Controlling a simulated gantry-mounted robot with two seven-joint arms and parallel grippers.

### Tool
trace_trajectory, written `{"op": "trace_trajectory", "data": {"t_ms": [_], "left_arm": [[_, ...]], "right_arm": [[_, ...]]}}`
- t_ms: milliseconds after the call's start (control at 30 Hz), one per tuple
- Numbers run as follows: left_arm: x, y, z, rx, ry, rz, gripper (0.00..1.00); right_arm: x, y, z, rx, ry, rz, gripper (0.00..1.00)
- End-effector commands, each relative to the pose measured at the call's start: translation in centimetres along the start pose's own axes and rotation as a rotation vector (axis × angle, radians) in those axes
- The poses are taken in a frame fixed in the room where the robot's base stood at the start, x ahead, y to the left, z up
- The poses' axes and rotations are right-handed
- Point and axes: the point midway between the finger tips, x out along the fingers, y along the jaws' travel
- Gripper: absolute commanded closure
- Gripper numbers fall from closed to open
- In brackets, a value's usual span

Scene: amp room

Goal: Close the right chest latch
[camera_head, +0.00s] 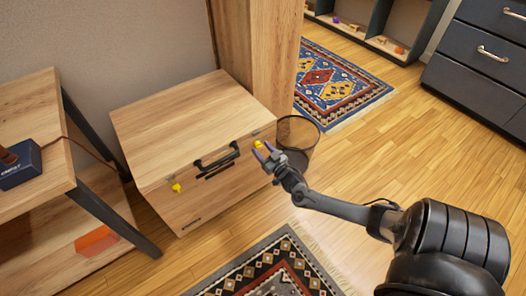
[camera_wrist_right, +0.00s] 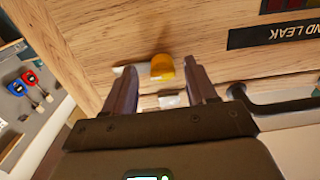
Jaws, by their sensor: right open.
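The wooden chest (camera_head: 205,150) stands against the wall with its lid down. Its right latch has a yellow tab (camera_head: 258,144) at the front's upper right, partly hidden by my gripper. In the right wrist view the latch tab (camera_wrist_right: 162,68) is orange-yellow, with a pale metal piece beside it. A small metal catch (camera_wrist_right: 169,99) sits apart from it, across the lid seam. My right gripper (camera_head: 264,155) is open at the right latch; in the wrist view its fingers (camera_wrist_right: 160,76) lie on either side of the tab. Contact cannot be told. My left gripper is not in view.
A black handle (camera_head: 215,157) and the yellow left latch (camera_head: 176,187) are on the chest front. A mesh bin (camera_head: 298,136) stands close to the chest's right side. A wooden shelf (camera_head: 35,130) stands left. Bare floor lies in front, beside a patterned rug (camera_head: 270,268).

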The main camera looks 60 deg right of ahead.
Motion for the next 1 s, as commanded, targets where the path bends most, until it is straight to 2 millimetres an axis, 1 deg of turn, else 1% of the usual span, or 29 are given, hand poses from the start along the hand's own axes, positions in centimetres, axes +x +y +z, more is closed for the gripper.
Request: {"op": "trace_trajectory", "data": {"t_ms": [100, 133, 400, 467, 500, 767, 1000], "left_arm": [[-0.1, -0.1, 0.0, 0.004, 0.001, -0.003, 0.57], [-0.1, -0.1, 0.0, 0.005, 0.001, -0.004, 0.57], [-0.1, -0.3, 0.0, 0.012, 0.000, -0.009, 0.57], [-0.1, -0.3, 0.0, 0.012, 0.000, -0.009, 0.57], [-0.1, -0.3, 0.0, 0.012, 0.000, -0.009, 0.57], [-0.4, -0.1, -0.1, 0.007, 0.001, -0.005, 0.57], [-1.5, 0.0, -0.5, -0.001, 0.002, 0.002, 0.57]], "right_arm": [[0.0, 0.0, 0.0, 0.000, 0.000, 0.000, 0.43], [0.0, 0.0, 0.0, 0.000, 0.000, 0.000, 0.46], [0.0, -0.1, 0.0, 0.001, 0.000, -0.001, 0.88], [0.0, -0.1, 0.0, 0.001, 0.000, -0.001, 0.97], [0.0, 0.0, 0.0, 0.001, 0.000, 0.000, 0.99], [0.0, 0.0, -0.1, -0.029, 0.001, 0.001, 0.99], [0.0, 0.1, -0.3, -0.149, 0.001, 0.001, 0.99]]}}
